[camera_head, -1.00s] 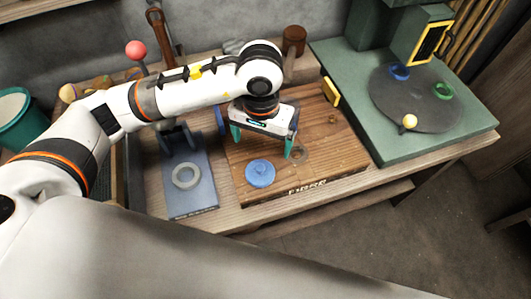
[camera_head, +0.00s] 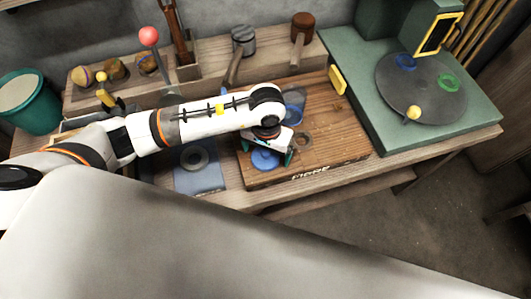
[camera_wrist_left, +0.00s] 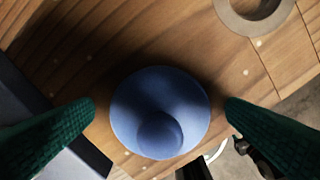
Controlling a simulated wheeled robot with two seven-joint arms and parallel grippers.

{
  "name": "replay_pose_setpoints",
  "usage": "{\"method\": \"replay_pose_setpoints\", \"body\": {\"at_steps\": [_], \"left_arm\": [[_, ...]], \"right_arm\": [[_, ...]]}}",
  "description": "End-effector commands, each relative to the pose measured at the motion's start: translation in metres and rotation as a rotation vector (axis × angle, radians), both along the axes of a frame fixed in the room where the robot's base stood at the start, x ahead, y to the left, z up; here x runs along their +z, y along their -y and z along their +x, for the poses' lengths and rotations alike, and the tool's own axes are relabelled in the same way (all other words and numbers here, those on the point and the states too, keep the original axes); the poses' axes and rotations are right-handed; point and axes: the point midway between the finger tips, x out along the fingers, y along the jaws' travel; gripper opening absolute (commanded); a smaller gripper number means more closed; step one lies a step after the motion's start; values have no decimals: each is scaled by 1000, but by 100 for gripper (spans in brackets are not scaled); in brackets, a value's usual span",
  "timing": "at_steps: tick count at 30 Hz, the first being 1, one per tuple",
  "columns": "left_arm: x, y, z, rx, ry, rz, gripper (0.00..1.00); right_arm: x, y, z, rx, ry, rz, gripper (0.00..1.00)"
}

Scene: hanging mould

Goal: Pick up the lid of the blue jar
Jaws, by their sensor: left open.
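The blue lid (camera_head: 264,160), round with a knob, lies on the wooden board (camera_head: 335,140). My left gripper (camera_head: 267,152) is open above the lid, with a green finger towards each side of it. In the left wrist view, the lid (camera_wrist_left: 160,90) sits between the two open fingertips (camera_wrist_left: 161,105), with a gap on both sides. A blue round thing (camera_head: 294,98), perhaps the blue jar, stands farther back on the board, partly hidden by my arm. My right gripper is not in view.
A grey ring (camera_head: 194,157) lies on a blue-grey plate left of the board. Another ring (camera_head: 303,141) lies on the board right of my gripper. A green machine with a dark turntable (camera_head: 430,92) stands at the right. A mallet (camera_head: 303,28) is behind.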

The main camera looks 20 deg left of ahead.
Motion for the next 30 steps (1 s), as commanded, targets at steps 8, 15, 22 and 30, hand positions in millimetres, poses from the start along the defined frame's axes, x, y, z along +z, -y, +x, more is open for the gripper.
{"method": "replay_pose_setpoints", "body": {"at_steps": [8, 15, 22, 30], "left_arm": [[0, 0, 0, 0, 0, 0, 79], [0, 0, 0, 1, 1, 0, 45], [3, 0, 1, 0, 2, 0, 44], [48, 0, 2, -1, 7, 0, 44]], "right_arm": [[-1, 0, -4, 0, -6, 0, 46], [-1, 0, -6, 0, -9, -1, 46], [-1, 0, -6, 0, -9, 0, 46], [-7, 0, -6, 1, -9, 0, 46]]}}
